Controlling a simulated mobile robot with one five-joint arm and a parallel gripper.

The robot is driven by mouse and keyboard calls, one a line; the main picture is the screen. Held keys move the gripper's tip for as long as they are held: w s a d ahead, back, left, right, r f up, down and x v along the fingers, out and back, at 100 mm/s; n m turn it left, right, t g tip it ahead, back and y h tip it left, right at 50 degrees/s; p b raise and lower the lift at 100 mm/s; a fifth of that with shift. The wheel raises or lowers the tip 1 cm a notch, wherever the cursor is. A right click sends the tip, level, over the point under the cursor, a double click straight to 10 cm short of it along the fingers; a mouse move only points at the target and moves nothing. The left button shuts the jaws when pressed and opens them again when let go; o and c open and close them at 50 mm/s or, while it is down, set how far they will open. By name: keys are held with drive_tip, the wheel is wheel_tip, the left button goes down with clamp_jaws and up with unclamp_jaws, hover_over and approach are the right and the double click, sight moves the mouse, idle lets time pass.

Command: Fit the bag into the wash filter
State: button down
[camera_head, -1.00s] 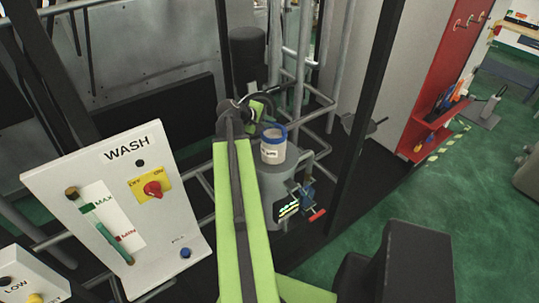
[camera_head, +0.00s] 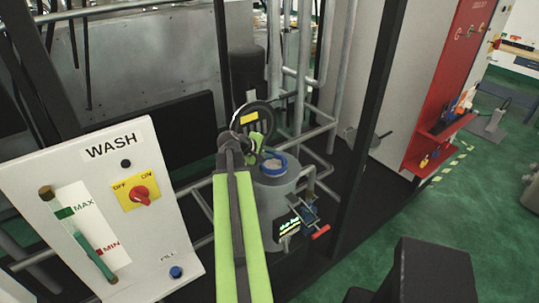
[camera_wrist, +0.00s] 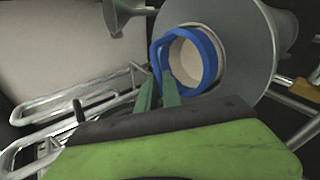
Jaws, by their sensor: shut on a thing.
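The bag (camera_head: 272,166) is a pale bag with a blue rim. In the head view it sits down in the mouth of the grey wash filter (camera_head: 276,205), with little but the rim showing above. In the wrist view the bag's blue rim (camera_wrist: 205,42) and cream inside face me, within the round grey opening of the filter (camera_wrist: 250,50). My gripper (camera_wrist: 160,90) is shut on the bag's blue rim at its near left side. It also shows in the head view (camera_head: 262,150), left of the bag. The bag's lower part is hidden inside the filter.
A dark round lid (camera_head: 252,118) with a yellow label stands behind the filter. A blue clamp with a red handle (camera_head: 320,231) is at the filter's right side. The WASH panel (camera_head: 100,215) stands at left. A dark post (camera_head: 365,130) rises at right.

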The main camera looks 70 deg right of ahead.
drive_tip(key=shift+f+b, duration=0.6)
drive_tip(key=shift+f, duration=0.05)
drive_tip(key=c, duration=1.5)
unclamp_jaws()
drive_tip(key=shift+r+p, duration=0.35)
drive_tip(key=p+v, duration=0.8)
drive_tip(key=v, duration=0.4)
drive_tip(key=shift+r, duration=0.35)
